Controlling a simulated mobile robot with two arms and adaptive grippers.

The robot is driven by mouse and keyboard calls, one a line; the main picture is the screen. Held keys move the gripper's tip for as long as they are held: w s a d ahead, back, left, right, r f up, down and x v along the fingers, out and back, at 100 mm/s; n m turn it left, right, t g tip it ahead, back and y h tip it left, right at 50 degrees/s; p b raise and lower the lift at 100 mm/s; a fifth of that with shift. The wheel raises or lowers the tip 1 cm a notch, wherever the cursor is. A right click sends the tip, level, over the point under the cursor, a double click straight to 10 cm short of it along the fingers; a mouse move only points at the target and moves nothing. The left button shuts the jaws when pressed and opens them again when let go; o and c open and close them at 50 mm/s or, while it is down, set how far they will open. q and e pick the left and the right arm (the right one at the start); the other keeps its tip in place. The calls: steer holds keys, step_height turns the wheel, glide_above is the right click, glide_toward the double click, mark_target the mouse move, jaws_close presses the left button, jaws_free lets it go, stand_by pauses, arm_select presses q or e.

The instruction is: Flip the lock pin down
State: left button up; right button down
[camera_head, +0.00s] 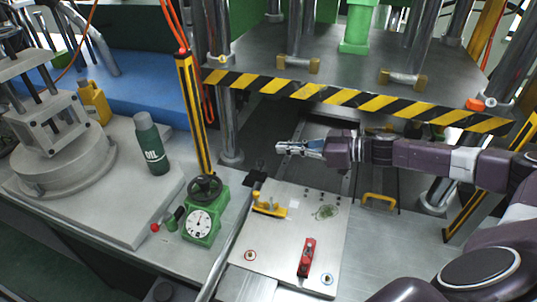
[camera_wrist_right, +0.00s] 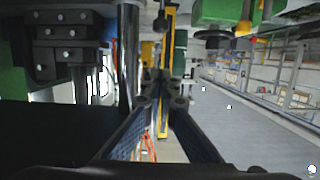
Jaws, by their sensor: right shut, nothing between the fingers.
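My right gripper (camera_head: 281,148) reaches in from the right, under the striped edge of the press. Its fingers are shut and point left, with nothing held. In the right wrist view the two fingers (camera_wrist_right: 163,88) meet near the middle of the picture. A small dark upright pin (camera_head: 259,164) stands on a black block (camera_head: 254,180) at the plate's back left corner, below and left of the fingertips. It may be the lock pin, but I cannot tell for sure. The fingers look apart from it. My left gripper is out of view.
The metal plate (camera_head: 285,262) holds a yellow handle (camera_head: 268,206) and a red clamp (camera_head: 307,257). A green gauge (camera_head: 200,222) and an oil bottle (camera_head: 152,143) stand at left. The press plate's striped edge (camera_head: 350,97) overhangs the gripper. A steel column (camera_head: 229,130) stands left of it.

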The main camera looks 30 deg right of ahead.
steer(key=p, duration=0.2)
glide_above(264, 165)
steer(key=d, duration=0.1)
steer(key=f, duration=0.5)
steer(key=shift+s+f, duration=0.15)
steer(key=shift+s, duration=0.2)
steer(key=shift+f, duration=0.1)
step_height(264, 165, down, 3)
steer(key=shift+r+b, duration=0.1)
steer(key=shift+b, duration=0.75)
steer(key=shift+s+r, duration=0.1)
